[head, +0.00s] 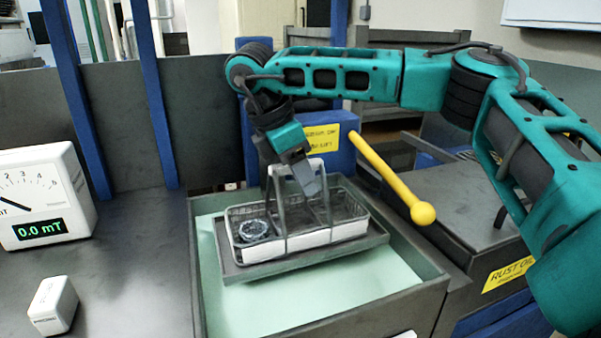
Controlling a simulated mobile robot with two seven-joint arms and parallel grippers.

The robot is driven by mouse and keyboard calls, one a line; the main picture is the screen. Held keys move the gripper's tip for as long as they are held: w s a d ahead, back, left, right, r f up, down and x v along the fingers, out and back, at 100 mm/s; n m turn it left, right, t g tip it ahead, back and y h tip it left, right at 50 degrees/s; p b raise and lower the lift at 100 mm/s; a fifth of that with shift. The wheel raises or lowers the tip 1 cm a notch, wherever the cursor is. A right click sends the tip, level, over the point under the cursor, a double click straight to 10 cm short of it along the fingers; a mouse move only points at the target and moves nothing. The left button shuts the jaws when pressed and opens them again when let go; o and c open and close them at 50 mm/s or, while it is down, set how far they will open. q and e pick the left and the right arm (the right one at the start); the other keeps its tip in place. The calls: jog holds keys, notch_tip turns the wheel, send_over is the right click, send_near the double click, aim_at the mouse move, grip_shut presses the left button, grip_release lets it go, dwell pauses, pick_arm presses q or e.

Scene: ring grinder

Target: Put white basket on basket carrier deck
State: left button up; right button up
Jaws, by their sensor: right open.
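The white basket (285,247) is a wire-mesh tray with white lower walls and a tall handle. It sits on the dark grey basket carrier deck (305,262), within its edges and looking level. A dark ring-shaped part (255,230) lies in the basket's left end. My right gripper (294,190) points down at the basket's handle from above. Its jaws are open around or beside the upper handle; contact cannot be told. The gripper hides part of the handle. My left gripper is not in view.
The deck is in a grey-walled tank (420,298) with a pale green bottom. A yellow lever (385,172) with a ball end leans at the right. A white meter (42,197) reading 0.0 mT and a small white block (53,305) stand on the left bench.

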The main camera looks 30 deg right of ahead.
jog(key=shift+r, duration=0.1)
jog(key=shift+r, duration=0.2)
jog(key=p+v, duration=0.2)
jog(key=v, duration=0.9)
jog(key=shift+w+a+r+p, duration=0.1)
jog(key=shift+a+r+p, duration=0.2)
jog(key=shift+r+p, duration=0.05)
